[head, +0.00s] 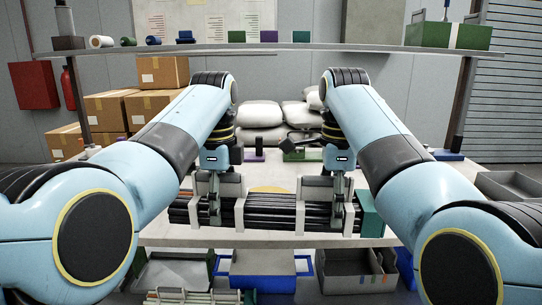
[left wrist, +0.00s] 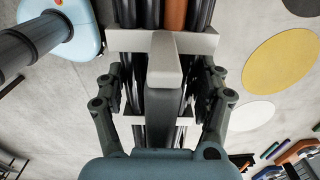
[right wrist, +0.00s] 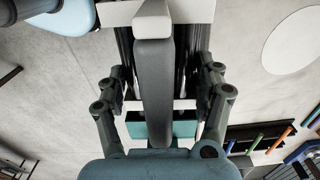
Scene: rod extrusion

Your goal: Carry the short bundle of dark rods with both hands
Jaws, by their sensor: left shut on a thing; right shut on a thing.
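The short bundle of dark rods (head: 270,217) lies crosswise near the table's front edge, with white collars (head: 239,214) around it and a teal block (head: 371,215) at its right end. Grey handles rise above it. My left gripper (head: 214,205) is shut on the left part of the bundle; its wrist view shows fingers either side of a grey handle (left wrist: 165,110) and one orange-brown rod (left wrist: 174,14). My right gripper (head: 341,207) is shut on the right part, fingers either side of another grey handle (right wrist: 154,80). I cannot tell whether the bundle touches the table.
A shelf (head: 340,48) with small parts and a green box (head: 447,35) spans above the table (head: 280,180). Grey trays (head: 510,186), a blue-handled bin (head: 262,270) and other bins stand around and below. Cardboard boxes (head: 106,110) and white sacks (head: 262,114) are behind.

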